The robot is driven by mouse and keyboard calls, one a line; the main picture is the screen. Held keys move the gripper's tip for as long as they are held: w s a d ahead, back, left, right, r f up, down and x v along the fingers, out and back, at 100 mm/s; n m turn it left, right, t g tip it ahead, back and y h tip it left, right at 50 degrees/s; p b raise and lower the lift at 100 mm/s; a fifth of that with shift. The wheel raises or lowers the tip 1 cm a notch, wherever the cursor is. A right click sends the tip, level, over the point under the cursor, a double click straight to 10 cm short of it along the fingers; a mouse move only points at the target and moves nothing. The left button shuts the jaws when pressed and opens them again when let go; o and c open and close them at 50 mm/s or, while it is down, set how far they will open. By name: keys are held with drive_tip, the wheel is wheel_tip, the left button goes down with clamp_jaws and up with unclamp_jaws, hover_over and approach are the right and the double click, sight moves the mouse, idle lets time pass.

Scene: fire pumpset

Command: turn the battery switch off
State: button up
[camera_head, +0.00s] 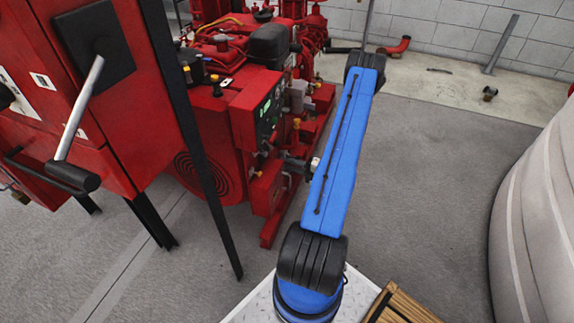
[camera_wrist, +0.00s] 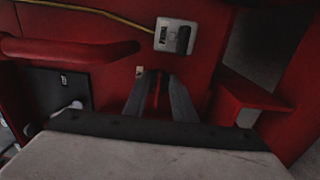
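A small grey plate with a black switch-like part (camera_wrist: 174,37) is on the red panel, at the upper middle of the wrist view. It looks like the battery switch, but its label and setting are too small and dark to read. My gripper (camera_wrist: 161,76) points at the red panel just below this plate, apart from it in the picture. A narrow gap with red showing through lies between its two dark fingers, and nothing is held. In the head view my gripper is mostly hidden behind my blue arm, beside the red pump engine (camera_head: 215,120); the switch cannot be made out there.
A thick red pipe (camera_wrist: 70,50) and a dark box (camera_wrist: 55,90) lie left of my fingers; a red ledge (camera_wrist: 245,92) is at right. A red cabinet with a lever (camera_head: 80,110) stands at left, a pale tank (camera_head: 540,220) at right.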

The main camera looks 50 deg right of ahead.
drive_tip(key=shift+s, duration=0.1)
drive_tip(key=v, duration=1.7)
drive_tip(key=shift+s+d, duration=0.1)
